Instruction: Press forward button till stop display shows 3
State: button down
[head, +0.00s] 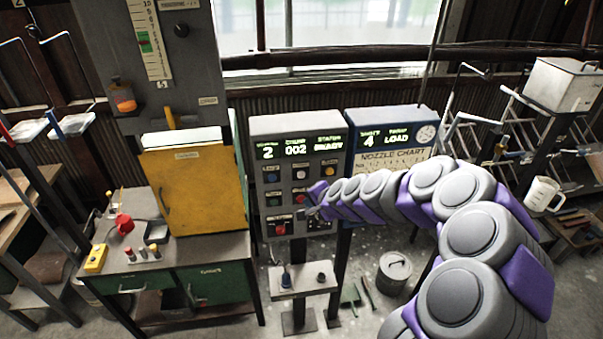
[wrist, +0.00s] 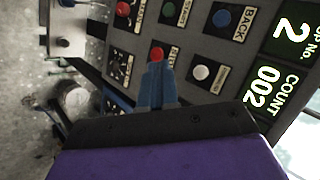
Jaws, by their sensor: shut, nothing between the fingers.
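The grey control panel (head: 258,215) stands upright, and its stop display (head: 268,152) shows 2. The 2 also shows sideways in the wrist view (wrist: 285,32). Below the displays are a blue button labelled BACK (wrist: 221,18), a white button (wrist: 201,72) and a yellow button (head: 328,171). I cannot read which button is forward. My gripper (wrist: 156,70) is shut and empty, with its tips close to a red button (wrist: 156,54) in the second row. Whether they touch it is unclear. My gripper hides part of the panel's right side.
A blue board (head: 395,128) showing 4 and LOAD stands right of the panel. A yellow cabinet (head: 200,185) on a workbench is at the left. A small shelf (head: 303,280) sits below the panel, and a metal bin (head: 394,270) is on the floor.

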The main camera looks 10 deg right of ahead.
aim_at(301, 175)
jog(key=shift+w+a, duration=0.1)
jog(key=shift+w, duration=0.05)
jog(key=shift+w+b, duration=0.6)
jog(key=shift+w, duration=3.65)
jog(key=shift+w, duration=0.2)
jog(key=shift+w, duration=0.15)
